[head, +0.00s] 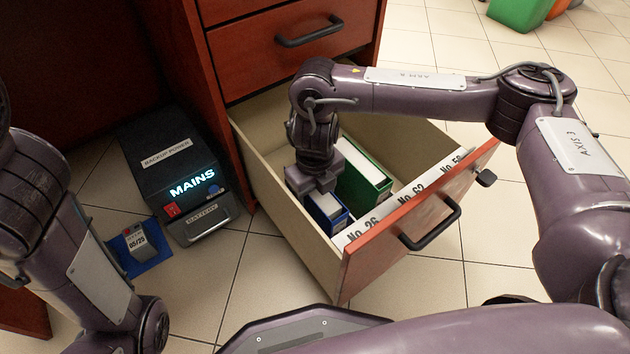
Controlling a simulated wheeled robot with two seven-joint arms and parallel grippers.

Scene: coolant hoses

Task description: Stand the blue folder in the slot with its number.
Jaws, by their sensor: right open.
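The blue folder (328,214) is inside the open drawer (284,212), at its near left end, behind the label No. 26 (364,229). It looks upright; its lower part is hidden by the drawer walls, and I cannot read a number on it. My right gripper (313,190) points down into the drawer at the folder's top left end. It is open, its fingers mostly hidden; I cannot tell whether they touch the folder. My left arm is at the left edge, but its gripper is not in view.
A green folder (364,172) stands farther back in the drawer. Labels No. 62 (411,190) and a partly hidden one run along the front.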

